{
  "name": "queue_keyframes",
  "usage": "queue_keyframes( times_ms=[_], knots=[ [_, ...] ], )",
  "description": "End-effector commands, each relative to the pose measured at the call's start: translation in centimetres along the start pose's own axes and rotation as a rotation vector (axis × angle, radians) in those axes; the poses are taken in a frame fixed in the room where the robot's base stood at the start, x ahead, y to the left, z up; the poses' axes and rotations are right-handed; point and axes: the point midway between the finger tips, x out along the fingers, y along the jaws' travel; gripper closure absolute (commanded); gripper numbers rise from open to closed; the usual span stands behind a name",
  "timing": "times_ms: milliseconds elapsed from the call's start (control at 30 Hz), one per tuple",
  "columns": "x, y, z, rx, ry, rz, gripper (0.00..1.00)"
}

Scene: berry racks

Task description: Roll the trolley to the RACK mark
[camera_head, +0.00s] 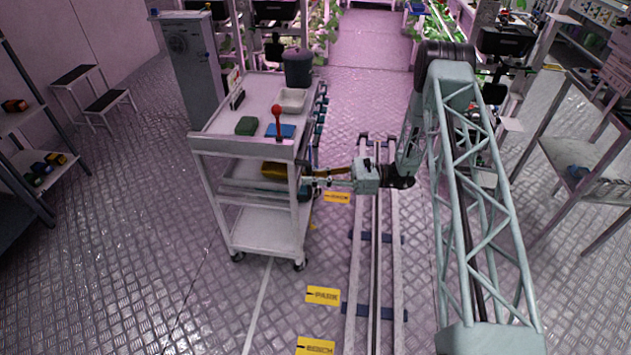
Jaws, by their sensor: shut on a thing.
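The trolley (250,150) is a white cart with several shelves, standing upright on castors left of the floor rails. My gripper (311,178) reaches from the right and is shut on the trolley at its near right side, below the top tray. Its fingertips are partly lost against the frame, so the exact part held is unclear. Yellow floor marks lie along the trolley's right side: one beside my gripper (337,197), whose word is too small to read surely, one seeming to read PARK (323,295), and one seeming to read BENCH (315,346).
A step stool (92,90) and shelf (30,165) stand left. A bench (585,165) stands right. Floor in front is clear.

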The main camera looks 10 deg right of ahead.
Motion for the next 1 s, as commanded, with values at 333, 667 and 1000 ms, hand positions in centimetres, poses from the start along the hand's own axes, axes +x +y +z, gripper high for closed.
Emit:
queue_keyframes(
  times_ms=[333,667,1000],
  knots=[
    [0.18,-0.18,-0.03,0.0,0.0,0.003,1.0],
    [0.2,-0.17,-0.02,0.0,0.0,0.003,0.76],
    [-0.03,-0.18,-0.01,0.0,0.0,0.003,0.76]
  ],
)
